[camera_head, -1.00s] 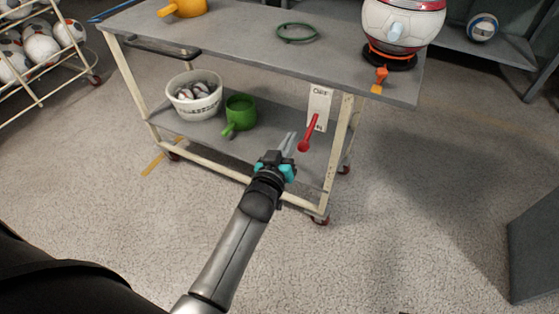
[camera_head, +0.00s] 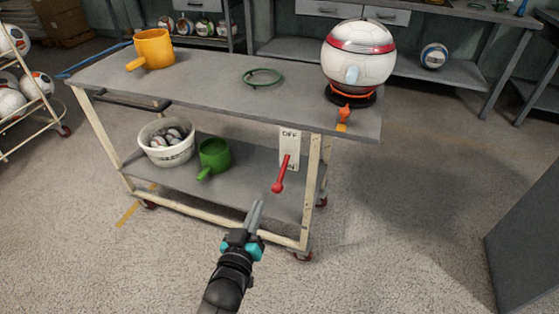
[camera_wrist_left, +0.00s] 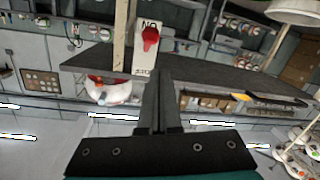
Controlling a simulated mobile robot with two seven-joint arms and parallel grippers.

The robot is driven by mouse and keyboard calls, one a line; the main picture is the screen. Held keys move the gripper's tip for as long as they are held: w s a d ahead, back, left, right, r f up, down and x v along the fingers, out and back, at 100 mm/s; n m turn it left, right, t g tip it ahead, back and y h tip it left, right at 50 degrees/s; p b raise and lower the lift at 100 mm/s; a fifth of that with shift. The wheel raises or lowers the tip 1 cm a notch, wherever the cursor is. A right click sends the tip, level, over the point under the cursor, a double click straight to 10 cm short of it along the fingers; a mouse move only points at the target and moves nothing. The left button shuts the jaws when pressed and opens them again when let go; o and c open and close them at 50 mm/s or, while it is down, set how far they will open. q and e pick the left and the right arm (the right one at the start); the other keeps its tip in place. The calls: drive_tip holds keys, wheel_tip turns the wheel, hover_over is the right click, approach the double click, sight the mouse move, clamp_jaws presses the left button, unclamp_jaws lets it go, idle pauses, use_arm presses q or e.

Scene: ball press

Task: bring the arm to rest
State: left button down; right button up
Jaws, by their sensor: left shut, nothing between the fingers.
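My left gripper (camera_head: 256,207) is shut and empty, in front of the cart's lower shelf. It points up and slightly right, apart from the red lever (camera_head: 281,175). The lever hangs downward on a white switch plate (camera_head: 289,138) marked OFF at its top, on the cart's front right. The wrist view, which looks upside down, shows my shut fingers (camera_wrist_left: 158,95), with the lever (camera_wrist_left: 150,38) and plate beyond them. My right gripper is not in view.
The cart top (camera_head: 210,85) carries an orange pot (camera_head: 154,49), a green ring (camera_head: 262,77) and a white-and-red ball-shaped machine (camera_head: 358,62). Below are a white bucket (camera_head: 166,150) and a green pot (camera_head: 214,157). Floor (camera_head: 400,230) to the right is clear.

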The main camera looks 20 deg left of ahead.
use_arm(q)
drive_tip(key=s+d+f+m+g+h+p, duration=0.1)
drive_tip(key=s+f+m+g+p, duration=0.2)
drive_tip(key=s+f, duration=0.45)
drive_tip(key=s+d+f+m+g+h+p, duration=0.15)
drive_tip(key=s+f+g, duration=0.35)
drive_tip(key=f, duration=0.6)
drive_tip(key=s+a+f+g+p, duration=0.1)
drive_tip(key=s+a+f+g, duration=0.1)
drive_tip(key=s, duration=0.5)
drive_tip(key=s+a+f+m+g+y+p, duration=0.1)
drive_tip(key=s+a+f+g, duration=0.1)
drive_tip(key=s, duration=0.4)
drive_tip(key=s+a+f+m+g+y+p, duration=0.1)
drive_tip(key=s+a+f+g+p, duration=0.1)
drive_tip(key=s, duration=0.5)
wheel_tip(320, 180, down, 2)
drive_tip(key=shift+s+a+f+g, duration=0.3)
drive_tip(key=shift+a+g, duration=0.1)
drive_tip(key=shift+a, duration=0.4)
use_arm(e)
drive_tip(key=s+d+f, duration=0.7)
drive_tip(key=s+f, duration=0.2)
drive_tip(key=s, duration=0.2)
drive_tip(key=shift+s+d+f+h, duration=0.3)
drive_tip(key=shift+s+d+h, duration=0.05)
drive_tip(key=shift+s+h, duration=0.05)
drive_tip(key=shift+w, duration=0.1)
